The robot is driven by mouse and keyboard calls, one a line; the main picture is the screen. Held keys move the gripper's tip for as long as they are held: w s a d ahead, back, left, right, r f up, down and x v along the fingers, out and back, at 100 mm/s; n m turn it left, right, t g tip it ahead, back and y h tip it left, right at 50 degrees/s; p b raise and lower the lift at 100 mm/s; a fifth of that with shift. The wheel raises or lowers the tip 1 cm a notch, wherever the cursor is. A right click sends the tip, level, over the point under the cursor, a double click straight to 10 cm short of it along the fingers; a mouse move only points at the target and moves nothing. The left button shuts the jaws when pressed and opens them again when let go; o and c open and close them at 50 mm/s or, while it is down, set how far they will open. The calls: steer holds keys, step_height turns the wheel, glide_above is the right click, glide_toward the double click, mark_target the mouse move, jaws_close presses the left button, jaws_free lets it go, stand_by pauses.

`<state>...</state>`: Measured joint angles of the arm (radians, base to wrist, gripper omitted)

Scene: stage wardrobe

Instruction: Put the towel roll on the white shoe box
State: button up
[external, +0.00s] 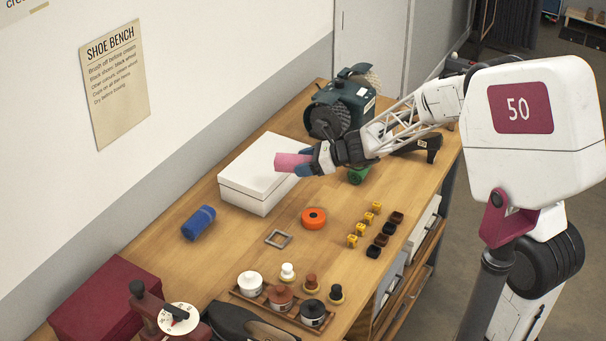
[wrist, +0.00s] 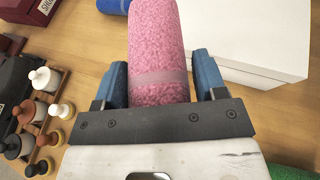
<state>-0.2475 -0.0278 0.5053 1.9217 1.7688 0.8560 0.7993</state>
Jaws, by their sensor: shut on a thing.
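A pink, textured towel roll (external: 290,162) is held between the fingers of my gripper (external: 312,161). In the wrist view the pink roll (wrist: 158,45) points away from the blue fingers (wrist: 160,82), with a paler band around it. The white shoe box (external: 247,190) stands closed on the bench, with a flat, bare lid. In the external view the roll overlaps the right part of the lid; its height above it is hard to tell. In the wrist view the white box (wrist: 262,30) is to the right of the roll.
A blue roll (external: 198,222) lies left of the box on the wooden bench (external: 150,250). A green roll (external: 358,175) is partly hidden below my arm. An orange round tin (external: 313,218), a grey square frame (external: 278,238) and several small blocks lie in front. A dark green machine (external: 341,105) stands behind.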

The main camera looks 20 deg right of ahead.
steer(key=w+a, duration=0.2)
steer(key=w, duration=0.2)
steer(key=w+a+f, duration=0.1)
steer(key=w+a, duration=0.1)
steer(key=w, duration=0.3)
steer(key=w+a, duration=0.2)
steer(key=w, duration=0.3)
steer(key=shift+w+a+f, duration=0.1)
steer(key=shift+w+f, duration=0.05)
steer(key=shift+f, duration=0.1)
steer(key=shift+f, duration=1.75)
steer(key=shift+f, duration=0.1)
steer(key=o, duration=0.9)
steer(key=shift+v, duration=6.05)
